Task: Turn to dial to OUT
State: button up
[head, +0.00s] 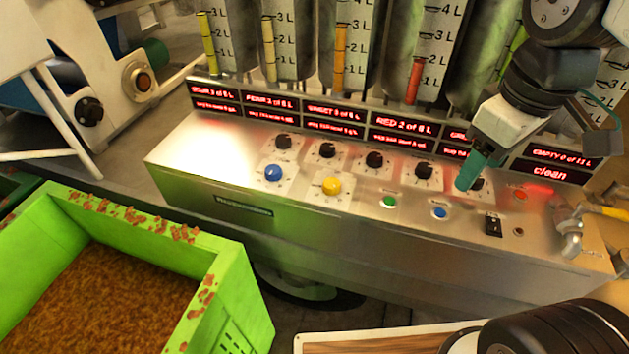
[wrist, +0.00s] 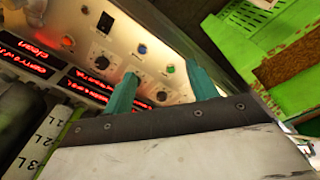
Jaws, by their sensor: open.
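Several black dials sit in a row on the metal control panel (head: 340,225). The rightmost dial (head: 479,184) is partly hidden behind my gripper (head: 466,180) in the head view. The dial to its left (head: 424,171) is in full view. My gripper's teal fingers (wrist: 163,82) are apart and empty, pointing toward the panel. In the wrist view one black dial (wrist: 101,60) lies left of the fingers, and another (wrist: 162,96) shows between them. Dial markings are too small to read, so I cannot tell which has OUT. I cannot tell whether a finger touches the panel.
Blue (head: 273,173), yellow (head: 332,186) and green (head: 390,201) buttons and a black switch (head: 493,226) are on the panel. Red displays (head: 400,122) and graduated tubes (head: 345,45) stand behind. A green crate (head: 235,285) is at lower left.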

jog(key=w+a+f+n, duration=0.3)
jog(key=w+a+n, duration=0.5)
jog(key=n, duration=0.4)
jog(key=n+g, duration=0.1)
jog(key=n, duration=1.3)
send_over(332, 182)
notch_tip(332, 182, down, 8)
jog(key=shift+s+r, duration=0.1)
jog(key=shift+a+f, duration=0.1)
jog(key=shift+f, duration=0.25)
notch_tip(332, 182, down, 7)
jog(key=shift+c, duration=0.4)
jog(key=c, duration=0.9)
